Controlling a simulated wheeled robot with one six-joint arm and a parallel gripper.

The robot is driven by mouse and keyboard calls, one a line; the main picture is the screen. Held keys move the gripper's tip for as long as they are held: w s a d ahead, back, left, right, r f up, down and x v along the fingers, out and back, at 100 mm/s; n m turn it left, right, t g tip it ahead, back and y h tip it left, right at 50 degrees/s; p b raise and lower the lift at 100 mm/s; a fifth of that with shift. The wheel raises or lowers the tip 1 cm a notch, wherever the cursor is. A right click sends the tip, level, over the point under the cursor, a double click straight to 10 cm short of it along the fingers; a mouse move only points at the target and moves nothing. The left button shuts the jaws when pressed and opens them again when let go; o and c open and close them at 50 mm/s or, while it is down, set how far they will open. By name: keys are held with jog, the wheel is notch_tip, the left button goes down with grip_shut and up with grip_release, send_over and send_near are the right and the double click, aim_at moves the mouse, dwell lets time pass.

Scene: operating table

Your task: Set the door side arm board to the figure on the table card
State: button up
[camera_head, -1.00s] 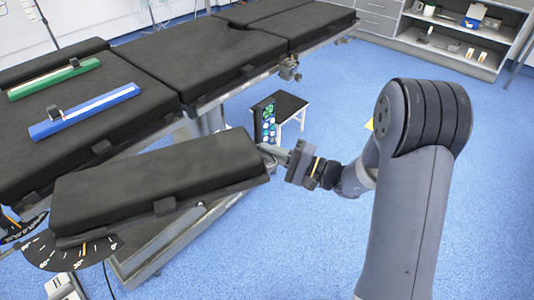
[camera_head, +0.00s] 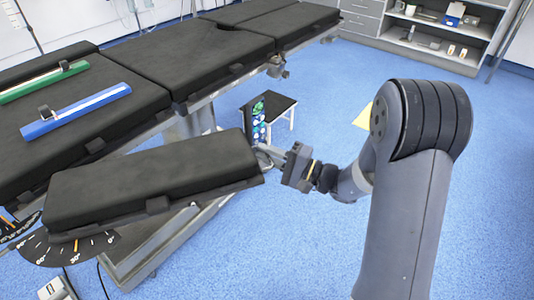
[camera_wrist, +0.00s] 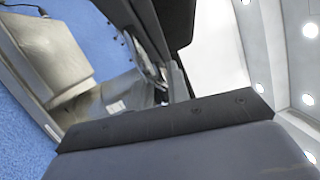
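The black padded arm board (camera_head: 150,180) stands out from the near side of the operating table (camera_head: 120,110). A dark angle dial (camera_head: 60,248) with white figures shows below its left end. My gripper (camera_head: 276,157) is at the board's right end, by a small metal handle (camera_head: 262,158). The fingers overlap the handle, and whether they grip it is unclear. The wrist view shows a dark edge and grey surface close up, with no clear fingertips. I cannot make out a table card.
Shelves (camera_head: 430,30) stand at the back right. Blue floor is free at right.

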jog(key=shift+o, duration=1.3)
jog(key=v, duration=1)
jog(key=shift+s+d+p, duration=0.15)
jog(key=shift+d+p, duration=0.2)
jog(key=shift+p, duration=0.1)
jog(key=shift+f, duration=0.1)
jog(key=b+x, duration=0.1)
jog(key=x, duration=0.9)
jog(key=shift+a, duration=0.45)
jog(key=shift+w, duration=0.4)
